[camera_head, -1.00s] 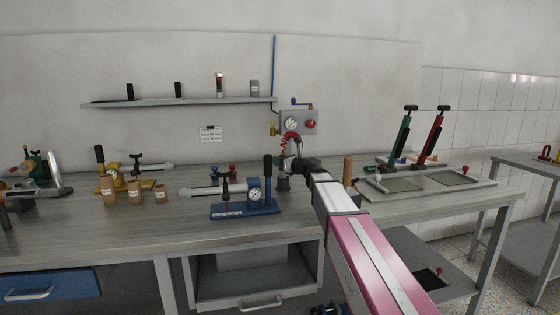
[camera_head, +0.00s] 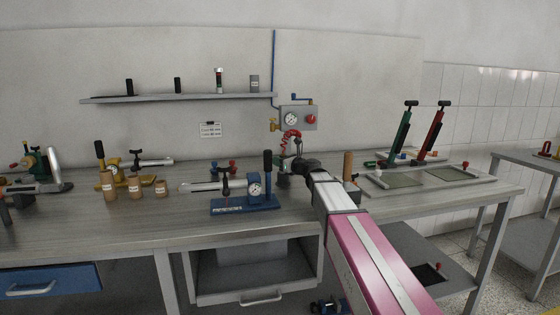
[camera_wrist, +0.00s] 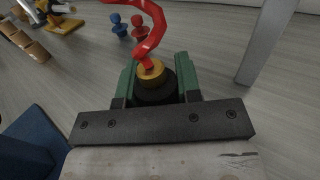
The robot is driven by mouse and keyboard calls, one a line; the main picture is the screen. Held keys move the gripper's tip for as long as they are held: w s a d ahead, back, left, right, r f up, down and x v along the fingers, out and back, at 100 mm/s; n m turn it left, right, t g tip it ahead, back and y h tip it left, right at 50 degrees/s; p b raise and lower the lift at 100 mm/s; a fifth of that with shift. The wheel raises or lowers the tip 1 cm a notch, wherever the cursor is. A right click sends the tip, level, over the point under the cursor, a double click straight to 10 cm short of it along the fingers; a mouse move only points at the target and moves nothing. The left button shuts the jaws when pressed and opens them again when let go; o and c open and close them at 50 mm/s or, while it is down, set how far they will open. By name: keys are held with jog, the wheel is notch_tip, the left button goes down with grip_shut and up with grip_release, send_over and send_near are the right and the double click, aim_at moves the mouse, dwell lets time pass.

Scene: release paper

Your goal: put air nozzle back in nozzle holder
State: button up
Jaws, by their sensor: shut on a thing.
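My gripper (camera_wrist: 157,82) is shut on the air nozzle (camera_wrist: 155,87), a dark round body with a brass collar on top. Its green fingers press on both sides of the nozzle in the wrist view. A red coiled hose (camera_wrist: 149,35) rises from the collar. In the head view my gripper (camera_head: 290,166) is small and dark above the bench, below the wall gauge box. A dark short cylinder (camera_head: 284,181), possibly the nozzle holder, stands on the bench just under it. Whether the nozzle touches it I cannot tell; the nozzle's lower end is hidden.
A blue press with a gauge (camera_head: 254,189) stands close to the left of my gripper. A brown cylinder (camera_head: 348,166) stands to the right. Red and blue knobs (camera_wrist: 129,26) lie behind. The gauge box (camera_head: 298,118) is on the wall. Several wooden cylinders (camera_head: 135,187) stand farther left.

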jog(key=shift+f, duration=0.5)
jog(key=o, duration=1)
jog(key=shift+o, duration=0.2)
jog(key=shift+v, duration=3.75)
